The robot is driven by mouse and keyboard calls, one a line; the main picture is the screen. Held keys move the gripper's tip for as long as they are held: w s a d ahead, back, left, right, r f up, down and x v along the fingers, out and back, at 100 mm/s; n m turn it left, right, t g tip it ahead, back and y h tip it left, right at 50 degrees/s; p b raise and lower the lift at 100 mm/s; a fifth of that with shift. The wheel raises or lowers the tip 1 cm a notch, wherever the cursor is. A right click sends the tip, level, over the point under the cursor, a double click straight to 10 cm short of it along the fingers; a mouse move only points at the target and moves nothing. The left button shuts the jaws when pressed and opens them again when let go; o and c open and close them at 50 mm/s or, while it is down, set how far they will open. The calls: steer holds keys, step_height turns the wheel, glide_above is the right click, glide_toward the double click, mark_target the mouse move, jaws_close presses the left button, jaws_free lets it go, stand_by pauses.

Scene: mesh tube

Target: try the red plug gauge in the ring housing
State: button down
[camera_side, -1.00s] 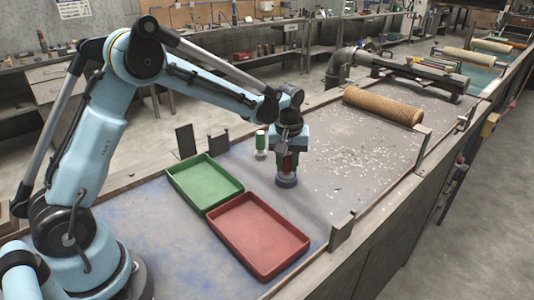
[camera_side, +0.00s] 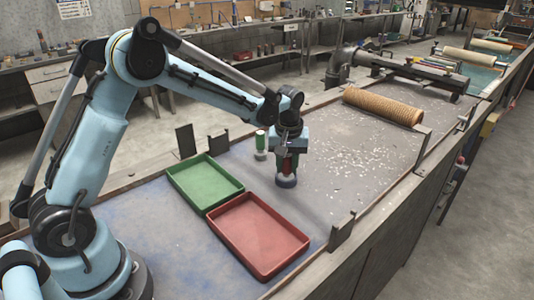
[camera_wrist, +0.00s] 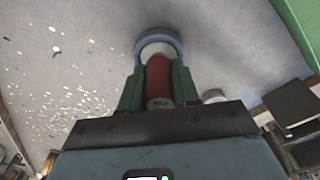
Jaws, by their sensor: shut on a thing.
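My gripper (camera_wrist: 157,88) is shut on the red plug gauge (camera_wrist: 158,76), with its green fingers on either side of the red grip. The gauge is upright, its pale end toward the grey-blue ring housing (camera_wrist: 167,35). In the side view the ring housing (camera_side: 286,182) sits on the bench directly under my gripper (camera_side: 289,163). In the wrist view the ring's rim shows around the pale end. I cannot tell how deep the end sits in the bore, if at all.
A green gauge (camera_side: 260,142) stands upright just left of my gripper. A green tray (camera_side: 188,193) and a red tray (camera_side: 258,235) lie to the left and in front. A tan mesh tube (camera_side: 383,106) lies behind right. Pale chips (camera_side: 355,150) litter the bench.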

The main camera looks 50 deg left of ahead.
stand_by(0.6)
steer(key=shift+r, duration=3.55)
